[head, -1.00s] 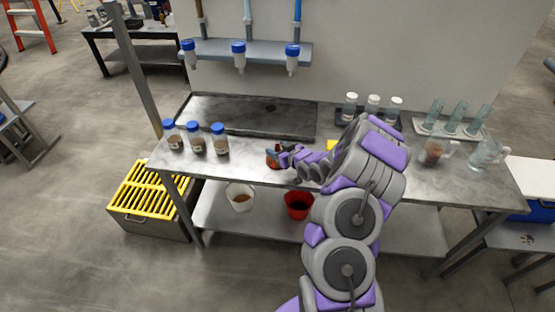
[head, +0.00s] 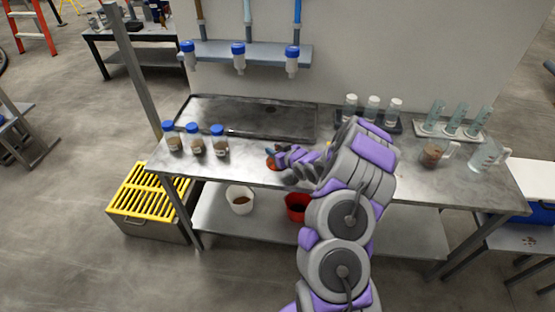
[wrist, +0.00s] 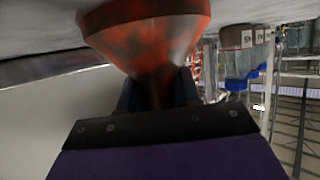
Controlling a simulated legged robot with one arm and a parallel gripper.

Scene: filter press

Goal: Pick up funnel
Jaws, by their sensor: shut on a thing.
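The orange-red funnel (wrist: 150,40) fills the upper middle of the wrist view. Its narrow stem runs down between my fingers. My gripper (wrist: 158,98) is shut on the stem. In the head view my gripper (head: 279,157) is at the front middle of the steel table, and only a small orange part of the funnel (head: 271,163) shows beside it. The wrist view looks upside down. I cannot tell whether the funnel touches the tabletop.
Three blue-capped sample bottles (head: 196,144) stand left on the table (head: 245,168). A shallow tray (head: 245,115) lies behind. White-capped bottles (head: 372,108), cylinders (head: 452,120), a beaker of brown liquid (head: 432,156) and a clear jug (head: 485,156) are right. Buckets (head: 240,200) sit below.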

